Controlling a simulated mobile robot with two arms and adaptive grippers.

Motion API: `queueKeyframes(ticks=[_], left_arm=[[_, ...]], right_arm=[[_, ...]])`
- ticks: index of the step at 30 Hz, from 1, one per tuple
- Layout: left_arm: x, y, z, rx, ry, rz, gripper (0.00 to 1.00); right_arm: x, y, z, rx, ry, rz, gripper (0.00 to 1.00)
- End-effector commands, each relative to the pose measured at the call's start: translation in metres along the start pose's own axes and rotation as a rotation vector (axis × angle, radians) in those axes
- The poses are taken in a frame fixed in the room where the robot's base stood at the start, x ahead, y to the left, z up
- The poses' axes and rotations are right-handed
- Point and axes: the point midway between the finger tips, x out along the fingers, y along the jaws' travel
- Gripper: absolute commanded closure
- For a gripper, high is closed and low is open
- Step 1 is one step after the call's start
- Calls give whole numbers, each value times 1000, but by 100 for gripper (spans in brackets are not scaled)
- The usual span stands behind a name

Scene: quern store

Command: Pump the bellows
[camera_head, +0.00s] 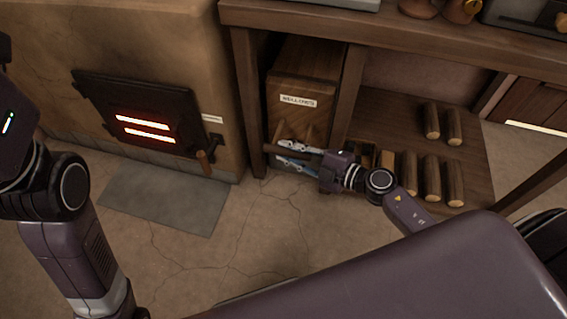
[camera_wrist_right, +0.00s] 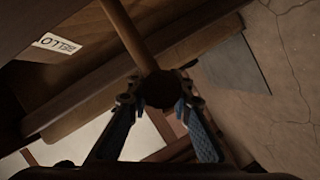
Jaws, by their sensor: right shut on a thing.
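The bellows (camera_head: 303,75) is a brown wooden box with a paper label, standing under the workbench in the head view. A wooden handle bar (camera_head: 271,149) sits low in front of it. My right gripper (camera_head: 284,152) is shut on this bar, with one finger above it and one below. In the right wrist view the fingers of my right gripper (camera_wrist_right: 160,98) close around the dark end of the handle, and a wooden rod (camera_wrist_right: 128,32) runs away from it. The label (camera_wrist_right: 56,43) shows at the left there. My left gripper is out of view; only part of that arm shows.
A clay furnace (camera_head: 165,40) with a dark door (camera_head: 135,112) and glowing slots stands at the left. A grey mat (camera_head: 165,198) lies before it. The workbench (camera_head: 420,35) spans the top. Several logs (camera_head: 432,180) stand on its lower shelf (camera_head: 385,112) at the right.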

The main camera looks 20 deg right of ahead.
Motion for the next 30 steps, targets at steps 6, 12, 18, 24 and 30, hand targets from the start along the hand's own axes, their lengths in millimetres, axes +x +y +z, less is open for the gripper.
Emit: queueKeyframes(ticks=[6, 12, 18, 24, 30], left_arm=[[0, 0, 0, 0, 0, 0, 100], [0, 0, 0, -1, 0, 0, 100], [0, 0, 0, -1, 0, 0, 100], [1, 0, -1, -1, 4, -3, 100], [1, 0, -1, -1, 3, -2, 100]], right_arm=[[1, 1, 2, 1, 0, 0, 100], [1, 1, 2, 1, 0, -1, 70], [1, 1, 2, 1, 1, 0, 63], [-2, 0, 2, 1, 0, -1, 63], [-30, -1, 2, 2, -2, -4, 63]])
